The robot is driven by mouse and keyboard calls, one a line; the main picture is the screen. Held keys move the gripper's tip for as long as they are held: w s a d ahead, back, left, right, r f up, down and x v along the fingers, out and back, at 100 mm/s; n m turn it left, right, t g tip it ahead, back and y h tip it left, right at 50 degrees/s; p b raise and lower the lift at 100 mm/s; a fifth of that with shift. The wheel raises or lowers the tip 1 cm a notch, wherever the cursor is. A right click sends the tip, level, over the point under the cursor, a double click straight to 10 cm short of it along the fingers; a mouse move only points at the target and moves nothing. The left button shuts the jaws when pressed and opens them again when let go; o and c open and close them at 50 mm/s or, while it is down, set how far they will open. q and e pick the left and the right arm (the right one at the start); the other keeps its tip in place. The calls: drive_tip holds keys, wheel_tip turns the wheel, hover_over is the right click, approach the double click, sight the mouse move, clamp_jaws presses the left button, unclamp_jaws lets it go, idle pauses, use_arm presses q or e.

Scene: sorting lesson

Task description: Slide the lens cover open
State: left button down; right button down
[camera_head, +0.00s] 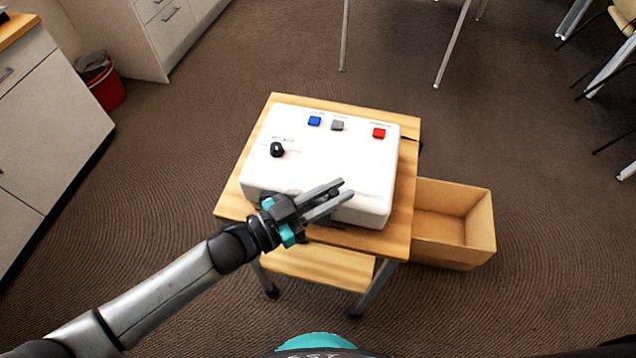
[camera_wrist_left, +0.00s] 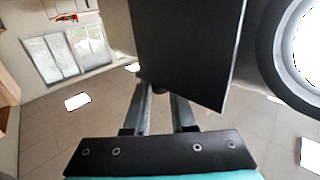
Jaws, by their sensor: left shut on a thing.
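A white box-shaped device (camera_head: 320,150) lies on a small wooden table. My left gripper (camera_head: 338,188) reaches over its front edge from the left, its two fingers nearly together around a small dark knob. In the left wrist view, a flat dark panel (camera_wrist_left: 190,45), seemingly the lens cover, hangs in front of the fingers. The fingers (camera_wrist_left: 165,95) end at a small dark piece at its lower edge. A round dark ring with a bright middle (camera_wrist_left: 308,45) shows right of the panel, cut off by the picture edge; I cannot tell for certain whether it is the lens.
The device's top carries a blue button (camera_head: 314,121), a grey button (camera_head: 337,125), a red button (camera_head: 379,133) and a black knob (camera_head: 277,149). An open wooden box (camera_head: 468,256) stands right of the table (camera_head: 401,215). Cabinets and a red bin (camera_head: 108,92) are at left.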

use_arm(q)
drive_tip(key=shift+s+d, duration=0.15)
drive_tip(key=c, duration=0.7)
unclamp_jaws()
drive_tip(key=v, duration=1.5)
